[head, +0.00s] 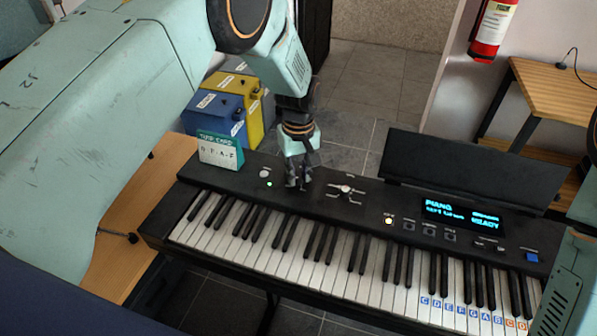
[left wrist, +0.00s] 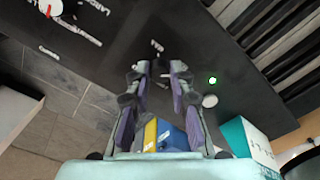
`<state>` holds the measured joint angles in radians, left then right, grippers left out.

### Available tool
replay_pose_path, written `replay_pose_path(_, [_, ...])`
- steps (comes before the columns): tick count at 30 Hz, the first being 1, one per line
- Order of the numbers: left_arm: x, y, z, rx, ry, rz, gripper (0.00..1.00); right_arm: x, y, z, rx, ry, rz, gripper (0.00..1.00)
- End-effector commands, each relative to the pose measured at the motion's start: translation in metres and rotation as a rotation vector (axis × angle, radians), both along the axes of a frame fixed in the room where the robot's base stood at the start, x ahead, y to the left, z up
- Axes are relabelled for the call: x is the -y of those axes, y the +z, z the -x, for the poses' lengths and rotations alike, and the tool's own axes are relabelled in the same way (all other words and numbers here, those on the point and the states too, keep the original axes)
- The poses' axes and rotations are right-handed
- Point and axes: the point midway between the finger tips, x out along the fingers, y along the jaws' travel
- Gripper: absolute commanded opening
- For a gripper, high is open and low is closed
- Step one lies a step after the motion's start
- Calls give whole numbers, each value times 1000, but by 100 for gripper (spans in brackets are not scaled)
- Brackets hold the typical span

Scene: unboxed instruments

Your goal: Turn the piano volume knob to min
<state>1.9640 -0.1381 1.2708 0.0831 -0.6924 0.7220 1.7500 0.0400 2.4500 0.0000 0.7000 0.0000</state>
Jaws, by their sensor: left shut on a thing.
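The black digital piano (head: 330,210) stands in front of me with its control panel behind the keys. My left gripper (head: 296,184) points down onto the panel, left of a white-topped selector knob (head: 345,189). Its fingers also show in the left wrist view (left wrist: 160,68), close together at the panel under a small white label. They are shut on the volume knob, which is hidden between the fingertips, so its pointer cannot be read. A lit green light (left wrist: 212,80) and a round pale button (left wrist: 210,100) are beside the gripper. My right gripper is not in view.
A lit display (head: 460,214) and dark music stand (head: 465,172) are to the right. A fire extinguisher (head: 493,28) and wooden shelf (head: 555,90) are farther back.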

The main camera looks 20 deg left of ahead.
Motion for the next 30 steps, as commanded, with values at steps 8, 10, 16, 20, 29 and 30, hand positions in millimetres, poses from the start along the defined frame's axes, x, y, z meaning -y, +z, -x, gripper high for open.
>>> replay_pose_path(8, [0, 0, -1, 3, 109, 0, 0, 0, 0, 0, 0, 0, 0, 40])
replay_pose_path(10, [0, 0, -1, 3, 111, 0, 0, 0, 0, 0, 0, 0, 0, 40])
replay_pose_path(16, [0, 0, -1, 3, 110, 0, 22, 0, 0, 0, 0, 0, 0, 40])
replay_pose_path(20, [0, 0, -1, 3, 109, 0, 33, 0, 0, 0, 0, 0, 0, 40])
replay_pose_path(29, [0, 0, 0, 1, 108, 0, 44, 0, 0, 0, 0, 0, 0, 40])
replay_pose_path(30, [0, 0, 0, 1, 108, 0, 44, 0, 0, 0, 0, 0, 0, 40])
